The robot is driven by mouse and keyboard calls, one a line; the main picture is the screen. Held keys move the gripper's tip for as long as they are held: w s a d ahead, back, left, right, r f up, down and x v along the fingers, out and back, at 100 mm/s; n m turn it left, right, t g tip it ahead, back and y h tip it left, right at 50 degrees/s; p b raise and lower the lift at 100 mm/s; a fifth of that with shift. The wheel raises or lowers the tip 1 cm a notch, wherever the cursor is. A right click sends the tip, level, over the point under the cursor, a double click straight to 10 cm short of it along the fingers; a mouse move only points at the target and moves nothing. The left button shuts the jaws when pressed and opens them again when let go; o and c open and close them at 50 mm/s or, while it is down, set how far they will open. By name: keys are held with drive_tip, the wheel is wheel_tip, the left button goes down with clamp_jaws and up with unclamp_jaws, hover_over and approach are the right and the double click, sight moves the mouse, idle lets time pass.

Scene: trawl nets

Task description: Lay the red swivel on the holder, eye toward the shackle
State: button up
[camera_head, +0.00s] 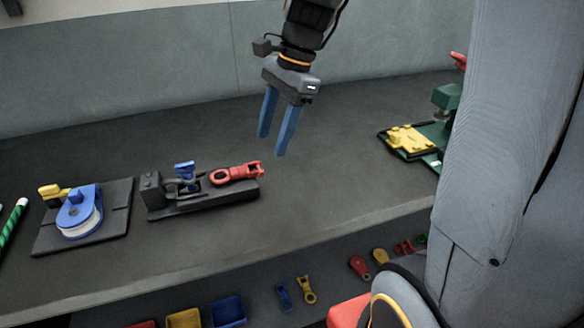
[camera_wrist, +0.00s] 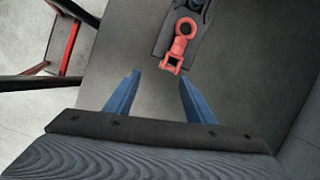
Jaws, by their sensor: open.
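The red swivel (camera_head: 235,173) lies on the right part of the dark holder (camera_head: 205,208), its round eye to the left, toward the shackle (camera_head: 186,184) with the blue pin. Its forked end points right and reaches the holder's end. My gripper (camera_head: 271,145) is open and empty, pointing down, above and to the right of the swivel. In the wrist view the swivel (camera_wrist: 176,52) lies ahead of the open fingers (camera_wrist: 160,78), apart from them, with the eye away from me. The holder (camera_wrist: 203,38) shows under it, partly cut off.
A blue sheave block (camera_head: 78,212) sits on a dark plate at left, beside a green striped rod (camera_head: 14,220). A green fixture with a yellow part (camera_head: 410,138) stands at right. Small parts and bins (camera_head: 228,310) lie on the lower shelf. The bench behind the holder is clear.

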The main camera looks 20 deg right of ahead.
drive_tip(key=s+d+f+n, duration=0.1)
drive_tip(key=s+f+n, duration=0.1)
drive_tip(key=n, duration=0.1)
drive_tip(key=s+d+f+n+h, duration=0.1)
drive_tip(key=s+f+n, duration=0.2)
drive_tip(key=s+d+f+n+h, duration=0.1)
drive_tip(key=s+f+n, duration=0.1)
drive_tip(key=n, duration=0.1)
drive_tip(key=shift+s+f, duration=0.15)
drive_tip(key=shift+s, duration=0.15)
drive_tip(key=s+f+n, duration=0.1)
drive_tip(key=n, duration=0.1)
drive_tip(key=s+d+f+n+h, duration=0.1)
drive_tip(key=n, duration=0.1)
drive_tip(key=s+f+n, duration=0.1)
drive_tip(key=s+n, duration=0.1)
drive_tip(key=shift+s+d+f+t, duration=0.1)
drive_tip(key=shift+d+t, duration=0.1)
drive_tip(key=shift+t, duration=0.1)
